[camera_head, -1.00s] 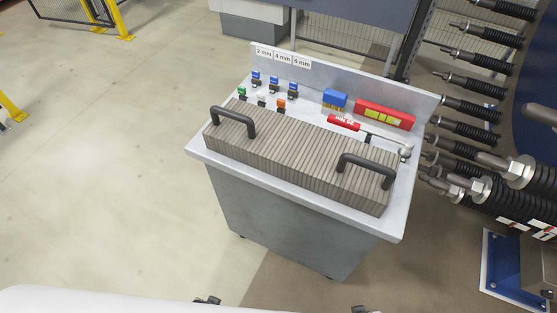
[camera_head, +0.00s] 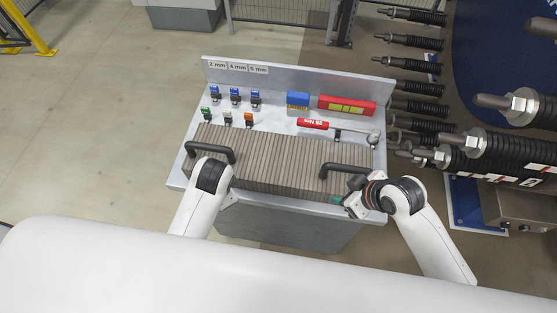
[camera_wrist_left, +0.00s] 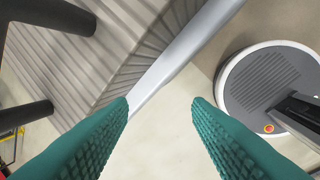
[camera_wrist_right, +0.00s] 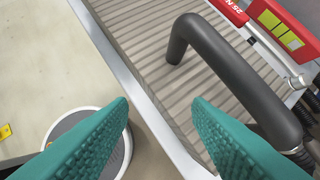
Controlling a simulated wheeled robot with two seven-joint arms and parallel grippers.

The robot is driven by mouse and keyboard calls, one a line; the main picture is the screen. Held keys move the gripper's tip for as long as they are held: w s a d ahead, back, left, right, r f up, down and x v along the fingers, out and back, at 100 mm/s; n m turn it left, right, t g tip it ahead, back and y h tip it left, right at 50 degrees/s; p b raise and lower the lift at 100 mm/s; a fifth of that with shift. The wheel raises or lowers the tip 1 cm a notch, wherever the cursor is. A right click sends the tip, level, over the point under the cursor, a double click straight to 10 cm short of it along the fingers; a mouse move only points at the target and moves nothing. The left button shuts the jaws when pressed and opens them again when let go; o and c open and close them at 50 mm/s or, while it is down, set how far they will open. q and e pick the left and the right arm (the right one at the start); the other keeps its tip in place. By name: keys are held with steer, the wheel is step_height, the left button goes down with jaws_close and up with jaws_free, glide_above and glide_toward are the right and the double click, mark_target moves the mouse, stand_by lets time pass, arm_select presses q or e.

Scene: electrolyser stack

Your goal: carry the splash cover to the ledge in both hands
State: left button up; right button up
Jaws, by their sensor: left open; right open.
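The splash cover (camera_head: 275,163) is a ribbed grey-brown slab lying flat on the metal bench top (camera_head: 178,168). It has two black arched handles, a left one (camera_head: 209,147) and a right one (camera_head: 343,166). My right gripper (camera_head: 346,204) is open and empty at the bench's front edge, close to the right handle. In the right wrist view the handle (camera_wrist_right: 228,70) passes to the right, beyond the open teal fingers (camera_wrist_right: 160,102). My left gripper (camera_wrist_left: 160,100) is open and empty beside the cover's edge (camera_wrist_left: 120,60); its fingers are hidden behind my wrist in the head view.
Behind the cover are coloured clamps (camera_head: 235,95), a blue box (camera_head: 298,101), a red case (camera_head: 346,106) and a red-handled wrench (camera_head: 313,123). Black ribbed rods (camera_head: 415,72) stand to the bench's right. Open floor (camera_head: 90,130) lies left. I cannot identify the ledge.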

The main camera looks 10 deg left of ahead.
step_height(320, 180, up, 7)
steer(key=w+n+g+p, duration=0.1)
steer(key=w+n+p, duration=0.15)
steer(key=n, duration=0.35)
arm_select(q)
steer(key=w+r+m+y, duration=0.2)
steer(key=w+r+m, duration=0.6)
steer(key=r, duration=0.4)
steer(key=shift+w+g+y+b, duration=0.3)
steer(key=shift+w+b, duration=0.1)
arm_select(e)
steer(key=n+g, duration=0.1)
glide_toward(347, 171)
steer(key=shift+w+d+f, duration=0.3)
steer(key=shift+w+d, duration=0.2)
steer(key=shift+d, duration=0.1)
arm_select(q)
steer(key=x, duration=1.2)
steer(key=shift+f, duration=0.15)
arm_select(e)
steer(key=x, duration=1.2)
steer(key=shift+s, duration=0.1)
arm_select(q)
steer(key=shift+c, duration=0.4)
arm_select(e)
steer(key=shift+c, duration=0.4)
arm_select(q)
jaws_close()
arm_select(e)
jaws_close()
